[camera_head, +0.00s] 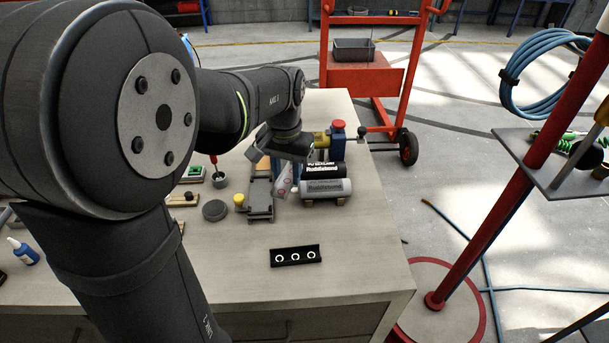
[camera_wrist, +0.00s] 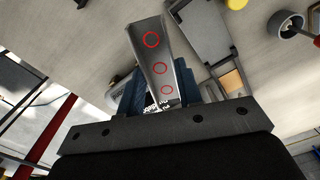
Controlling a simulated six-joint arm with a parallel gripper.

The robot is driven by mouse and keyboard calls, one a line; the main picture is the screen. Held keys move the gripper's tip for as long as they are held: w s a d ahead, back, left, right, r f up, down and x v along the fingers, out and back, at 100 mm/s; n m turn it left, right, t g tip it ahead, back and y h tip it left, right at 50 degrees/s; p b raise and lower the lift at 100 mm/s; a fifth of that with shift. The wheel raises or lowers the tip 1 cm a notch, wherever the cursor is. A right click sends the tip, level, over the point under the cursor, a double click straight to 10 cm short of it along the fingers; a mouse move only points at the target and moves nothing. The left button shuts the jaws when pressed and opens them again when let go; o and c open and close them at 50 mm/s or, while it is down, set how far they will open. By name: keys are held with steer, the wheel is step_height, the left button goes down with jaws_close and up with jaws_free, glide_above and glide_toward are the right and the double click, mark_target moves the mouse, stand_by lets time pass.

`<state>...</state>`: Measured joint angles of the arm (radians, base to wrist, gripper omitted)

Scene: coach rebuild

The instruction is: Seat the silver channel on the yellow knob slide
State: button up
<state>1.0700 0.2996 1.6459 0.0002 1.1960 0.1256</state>
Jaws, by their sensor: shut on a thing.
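The silver channel (camera_wrist: 157,54), a tapering metal strip with three red circles, is held between the blue fingers of my gripper (camera_wrist: 160,88) in the wrist view. In the head view the channel (camera_head: 283,183) hangs tilted below my gripper (camera_head: 290,172), which partly hides it. The grey slide (camera_head: 261,200) lies on the bench just left of the channel, with a yellow knob (camera_head: 239,200) at its left side. In the wrist view the slide (camera_wrist: 203,38) is beyond and right of the channel, apart from it in the picture; I cannot tell the height gap.
A grey disc (camera_head: 215,210) and a small cup (camera_head: 219,180) are left of the slide. A black strip with white rings (camera_head: 295,256) lies in front.

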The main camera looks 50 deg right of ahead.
steer(key=w+a+n, duration=0.2)
steer(key=w+n, duration=0.3)
steer(key=w, duration=0.3)
glide_above(261, 194)
steer(key=shift+f, duration=2.8)
steer(key=shift+f, duration=0.95)
steer(key=o, duration=1.5)
steer(key=shift+r, duration=0.1)
steer(key=shift+r, duration=2.9)
